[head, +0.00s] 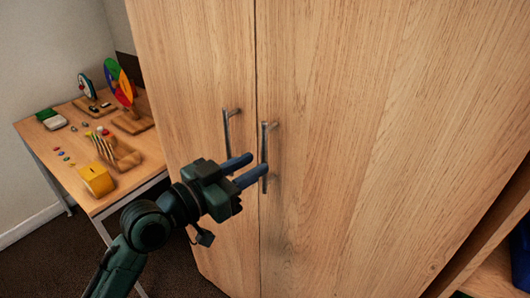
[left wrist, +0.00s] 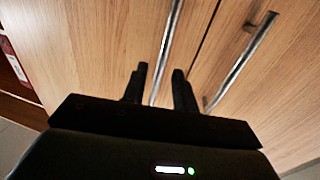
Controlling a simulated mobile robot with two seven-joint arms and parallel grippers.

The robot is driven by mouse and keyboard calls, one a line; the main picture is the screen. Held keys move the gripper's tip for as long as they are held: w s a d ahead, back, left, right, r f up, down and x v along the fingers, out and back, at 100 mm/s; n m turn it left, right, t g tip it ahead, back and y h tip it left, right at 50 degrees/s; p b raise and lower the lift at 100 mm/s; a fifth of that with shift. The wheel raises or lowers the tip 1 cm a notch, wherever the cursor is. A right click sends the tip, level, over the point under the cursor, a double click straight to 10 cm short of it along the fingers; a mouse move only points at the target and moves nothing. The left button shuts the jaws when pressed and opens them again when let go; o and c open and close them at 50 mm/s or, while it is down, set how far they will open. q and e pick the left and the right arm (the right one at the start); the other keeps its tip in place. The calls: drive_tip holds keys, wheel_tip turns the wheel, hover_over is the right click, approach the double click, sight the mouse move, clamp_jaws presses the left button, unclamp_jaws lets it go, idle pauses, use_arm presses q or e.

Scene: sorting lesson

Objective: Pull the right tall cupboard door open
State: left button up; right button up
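The tall cupboard has two shut wooden doors. The right door (head: 370,130) has an upright metal bar handle (head: 265,148) beside the seam. The left door (head: 190,70) has a similar handle (head: 227,135). My left gripper (head: 258,164) is open at the right door's handle, its lower finger overlapping the bar. In the left wrist view, a bar handle (left wrist: 168,40), seemingly the right door's, runs through the gap between the fingers (left wrist: 160,80). The other handle (left wrist: 242,60) lies to its right there. I cannot tell how deep the bar sits between the fingers. My right gripper is out of view.
A wooden table (head: 130,182) stands left of the cupboard, holding a yellow box (head: 96,180), a coloured disc (head: 119,80) and small pieces. An open shelf (head: 492,275) is at the lower right, with a dark blue item (head: 521,258). Carpet shows below.

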sight(265, 184)
use_arm(q)
drive_tip(key=shift+x, duration=2.3)
drive_tip(key=shift+a, duration=0.1)
clamp_jaws()
